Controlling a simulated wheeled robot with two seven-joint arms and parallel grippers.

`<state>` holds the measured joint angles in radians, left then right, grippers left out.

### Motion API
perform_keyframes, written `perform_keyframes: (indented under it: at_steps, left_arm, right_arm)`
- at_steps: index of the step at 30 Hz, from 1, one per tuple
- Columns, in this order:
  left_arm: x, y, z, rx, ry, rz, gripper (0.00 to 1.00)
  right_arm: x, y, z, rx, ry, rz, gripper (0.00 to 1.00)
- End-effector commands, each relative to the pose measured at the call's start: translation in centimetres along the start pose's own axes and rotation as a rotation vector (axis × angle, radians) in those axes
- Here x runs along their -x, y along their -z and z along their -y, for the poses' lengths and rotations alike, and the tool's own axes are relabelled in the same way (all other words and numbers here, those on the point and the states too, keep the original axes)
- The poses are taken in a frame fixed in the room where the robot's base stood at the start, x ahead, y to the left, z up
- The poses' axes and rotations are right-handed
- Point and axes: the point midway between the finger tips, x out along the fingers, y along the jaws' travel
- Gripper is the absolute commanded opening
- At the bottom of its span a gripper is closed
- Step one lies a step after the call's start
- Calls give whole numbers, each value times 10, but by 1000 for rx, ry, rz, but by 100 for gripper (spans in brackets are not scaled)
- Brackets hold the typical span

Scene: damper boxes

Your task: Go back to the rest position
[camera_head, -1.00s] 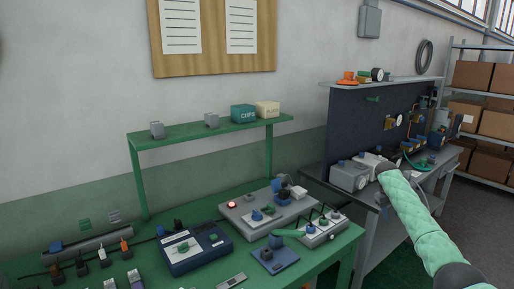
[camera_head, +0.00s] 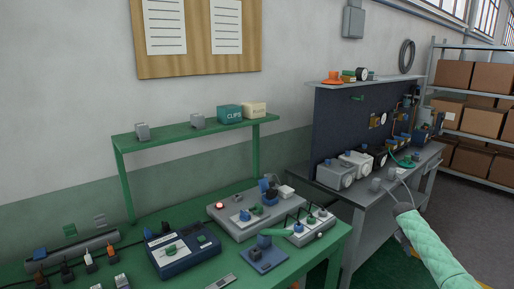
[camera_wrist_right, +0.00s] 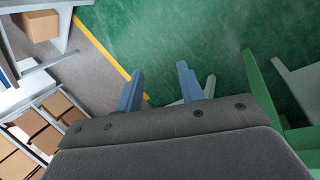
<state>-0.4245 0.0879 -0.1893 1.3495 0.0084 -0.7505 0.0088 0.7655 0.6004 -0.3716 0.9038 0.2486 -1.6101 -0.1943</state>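My right gripper (camera_wrist_right: 160,68) is open and empty in the right wrist view. Its two blue-grey fingers stand apart over the green floor. In the head view, my right arm with its green padded sleeve comes in from the lower right. It ends in front of the grey bench (camera_head: 366,237), and the fingers cannot be made out there. My left gripper is not in view.
A green table (camera_head: 190,279) at the front left carries a dark blue box (camera_head: 185,256), a grey unit with a red lamp (camera_head: 219,205) and several plugs. A shelf with cardboard boxes (camera_head: 484,120) stands at right. Green floor is free below the right gripper.

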Motion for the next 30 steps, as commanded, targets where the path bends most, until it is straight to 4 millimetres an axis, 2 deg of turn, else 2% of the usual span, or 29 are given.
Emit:
perform_keyframes:
  at_steps: [1,8,12,20,30]
  left_arm:
    - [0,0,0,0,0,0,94]
    - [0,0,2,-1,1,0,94]
    - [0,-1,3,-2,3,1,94]
    - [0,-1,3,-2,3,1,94]
    - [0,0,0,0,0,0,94]
  right_arm:
    - [-24,-10,13,10,-8,0,38]
    - [-109,-52,59,48,-43,-29,38]
    - [-157,-83,87,71,-60,-47,38]
    - [-238,-151,136,119,-82,-86,38]
    - [-324,-258,197,186,-88,-141,38]
